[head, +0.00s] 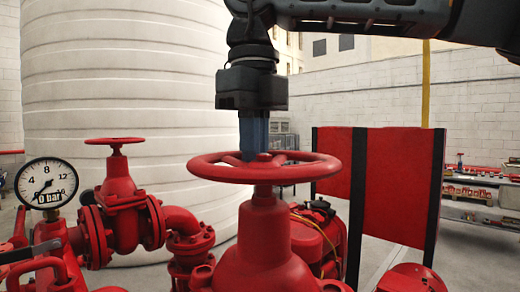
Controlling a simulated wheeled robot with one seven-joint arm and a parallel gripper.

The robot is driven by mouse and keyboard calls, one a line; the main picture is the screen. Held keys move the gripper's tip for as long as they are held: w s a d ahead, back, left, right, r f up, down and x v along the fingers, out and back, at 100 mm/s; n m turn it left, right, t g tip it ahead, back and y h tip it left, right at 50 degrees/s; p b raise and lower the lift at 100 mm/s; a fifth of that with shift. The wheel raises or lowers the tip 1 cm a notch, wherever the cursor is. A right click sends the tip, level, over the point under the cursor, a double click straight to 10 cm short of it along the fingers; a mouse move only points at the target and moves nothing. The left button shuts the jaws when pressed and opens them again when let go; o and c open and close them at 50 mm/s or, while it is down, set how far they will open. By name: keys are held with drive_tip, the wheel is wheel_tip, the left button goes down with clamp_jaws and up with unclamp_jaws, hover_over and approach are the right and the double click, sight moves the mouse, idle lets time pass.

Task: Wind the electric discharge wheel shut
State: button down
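A large red handwheel (264,168) lies flat on top of a red valve body (264,240) in the near middle of the head view. My gripper (254,140) points straight down from above at the wheel. Its blue-grey fingers reach down to the far part of the wheel, beside the hub, and their tips are hidden by it. I cannot tell whether the fingers touch the wheel or how far apart they are. No label shows which wheel is the electric discharge one.
A second, smaller red handwheel (115,142) tops a valve at the left. A pressure gauge (46,184) marked 0 bar stands at the far left. A red panel with black edges (400,185) stands behind at the right. A big white tank (125,75) fills the back left.

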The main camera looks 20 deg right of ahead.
wheel_tip(320, 180, up, 8)
drive_tip(key=p, duration=0.5)
drive_tip(key=shift+p, duration=0.3)
drive_tip(key=shift+f, duration=0.15)
